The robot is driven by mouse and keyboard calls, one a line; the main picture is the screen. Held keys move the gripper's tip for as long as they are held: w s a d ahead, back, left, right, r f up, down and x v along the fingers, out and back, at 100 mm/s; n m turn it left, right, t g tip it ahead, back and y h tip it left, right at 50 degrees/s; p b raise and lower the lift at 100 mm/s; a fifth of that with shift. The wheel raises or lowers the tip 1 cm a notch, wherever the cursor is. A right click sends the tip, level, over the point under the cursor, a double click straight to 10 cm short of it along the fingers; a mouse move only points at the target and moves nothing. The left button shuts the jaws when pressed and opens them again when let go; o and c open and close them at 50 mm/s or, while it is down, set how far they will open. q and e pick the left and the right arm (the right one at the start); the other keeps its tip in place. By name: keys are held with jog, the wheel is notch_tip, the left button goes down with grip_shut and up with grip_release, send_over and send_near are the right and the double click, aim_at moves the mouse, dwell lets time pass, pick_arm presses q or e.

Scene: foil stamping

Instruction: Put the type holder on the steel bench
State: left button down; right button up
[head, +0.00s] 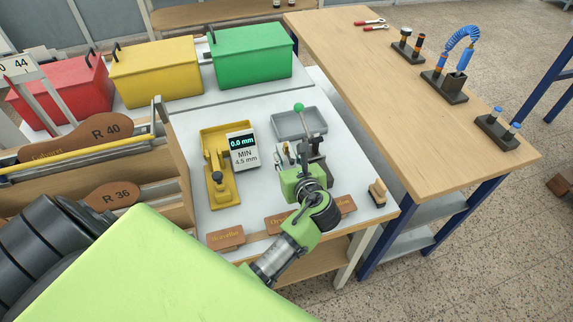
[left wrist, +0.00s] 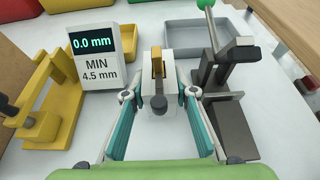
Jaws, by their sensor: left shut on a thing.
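My left gripper (head: 296,165) reaches over the pale grey bench top (head: 205,180) from the front. In the left wrist view its two teal fingers (left wrist: 158,82) are shut on a small grey type holder (left wrist: 156,101) with a brass-coloured piece at its top. The holder is upright between the fingertips, over the bench top. Whether its base touches the surface cannot be told. In the head view the gripper mostly hides it. My right gripper is in neither view.
A dark press with a green-knobbed lever (left wrist: 232,100) stands close right of the gripper. A yellow gauge (head: 217,195) with a 0.0 mm display (head: 243,148) stands left. A grey tray (head: 285,124) lies behind. A wooden stamp (head: 378,190) stands at the right edge. Wooden labels line the front.

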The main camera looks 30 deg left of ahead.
aim_at(286, 165)
pick_arm(q)
jog(key=shift+f, duration=1.45)
jog(key=shift+f, duration=0.1)
jog(key=c, duration=1.6)
grip_release()
jog(key=shift+c, duration=0.2)
